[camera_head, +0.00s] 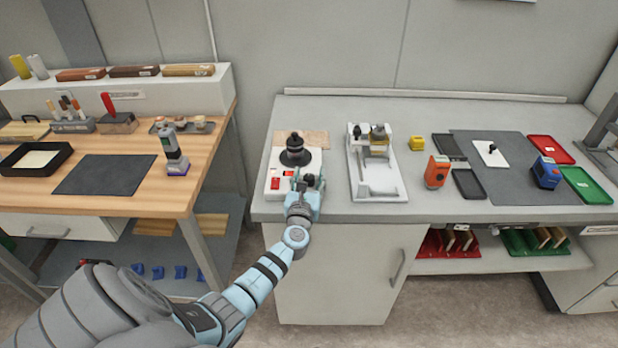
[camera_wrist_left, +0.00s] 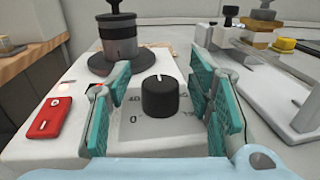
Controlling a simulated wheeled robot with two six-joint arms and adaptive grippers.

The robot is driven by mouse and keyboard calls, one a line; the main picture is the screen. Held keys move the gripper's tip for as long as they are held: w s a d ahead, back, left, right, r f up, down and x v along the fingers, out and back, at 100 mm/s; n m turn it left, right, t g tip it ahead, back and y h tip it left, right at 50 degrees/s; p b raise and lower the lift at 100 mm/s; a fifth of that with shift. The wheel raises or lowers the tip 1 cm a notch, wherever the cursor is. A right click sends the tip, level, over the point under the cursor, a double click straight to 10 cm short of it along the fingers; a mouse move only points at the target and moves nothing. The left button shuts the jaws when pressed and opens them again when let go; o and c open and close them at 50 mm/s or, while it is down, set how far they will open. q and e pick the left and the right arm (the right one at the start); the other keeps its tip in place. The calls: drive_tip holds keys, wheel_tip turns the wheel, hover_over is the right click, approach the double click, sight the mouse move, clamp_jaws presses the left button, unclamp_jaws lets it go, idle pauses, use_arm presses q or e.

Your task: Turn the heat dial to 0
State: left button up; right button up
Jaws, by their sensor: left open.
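The heat dial (camera_wrist_left: 160,97) is a black round knob with a white pointer line on a grey scale plate, with 40 and 0 printed at its left. The pointer line lies toward the far side of the knob, not at the 0 mark. My left gripper (camera_wrist_left: 161,105) is open, with its teal fingers on either side of the dial and gaps visible between them. In the head view my left gripper (camera_head: 306,184) is at the front right of the white hot-plate unit (camera_head: 274,182) and partly covers the dial. My right gripper is not in view.
A black and grey round pot (camera_wrist_left: 119,45) stands on the unit behind the dial. A red switch (camera_wrist_left: 50,118) is at the left. A white stand (camera_head: 371,175) is close on the right. An orange device (camera_head: 437,172) is farther right.

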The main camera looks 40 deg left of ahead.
use_arm(q)
clamp_jaws()
